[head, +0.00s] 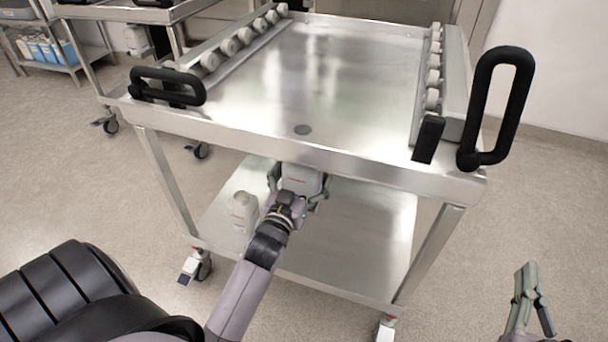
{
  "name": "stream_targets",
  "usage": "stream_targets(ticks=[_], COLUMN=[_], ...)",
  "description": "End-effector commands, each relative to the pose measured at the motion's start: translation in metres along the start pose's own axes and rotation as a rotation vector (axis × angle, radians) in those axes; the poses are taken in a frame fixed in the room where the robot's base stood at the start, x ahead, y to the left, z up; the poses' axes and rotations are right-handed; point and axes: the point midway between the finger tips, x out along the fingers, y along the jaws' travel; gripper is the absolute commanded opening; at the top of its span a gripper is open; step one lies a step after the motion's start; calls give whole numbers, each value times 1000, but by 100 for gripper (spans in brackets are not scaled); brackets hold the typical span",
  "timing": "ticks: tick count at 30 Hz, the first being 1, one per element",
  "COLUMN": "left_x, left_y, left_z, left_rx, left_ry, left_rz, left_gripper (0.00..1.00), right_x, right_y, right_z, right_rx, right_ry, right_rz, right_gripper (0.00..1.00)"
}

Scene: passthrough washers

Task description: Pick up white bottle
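My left gripper (298,180) reaches under the front edge of the cart's top.
The cart's top (330,75) is bare between two rails of white rollers. Black handles (500,105) stick out at its front corners. Another cart (120,10) stands behind left, with blue and white containers (55,50) on a shelf beyond. The floor at right is clear.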

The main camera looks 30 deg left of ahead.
Motion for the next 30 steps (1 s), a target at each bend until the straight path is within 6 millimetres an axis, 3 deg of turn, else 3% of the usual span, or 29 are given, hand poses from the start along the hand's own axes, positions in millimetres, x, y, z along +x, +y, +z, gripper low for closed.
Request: stream_targets(ticks=[30], left_x=[0], left_y=[0], left_z=[0], left_rx=[0], left_ry=[0], left_rz=[0], left_gripper=[26], right_x=[0], right_y=[0], right_z=[0], right_rx=[0], right_ry=[-1], right_rz=[0], right_gripper=[0])
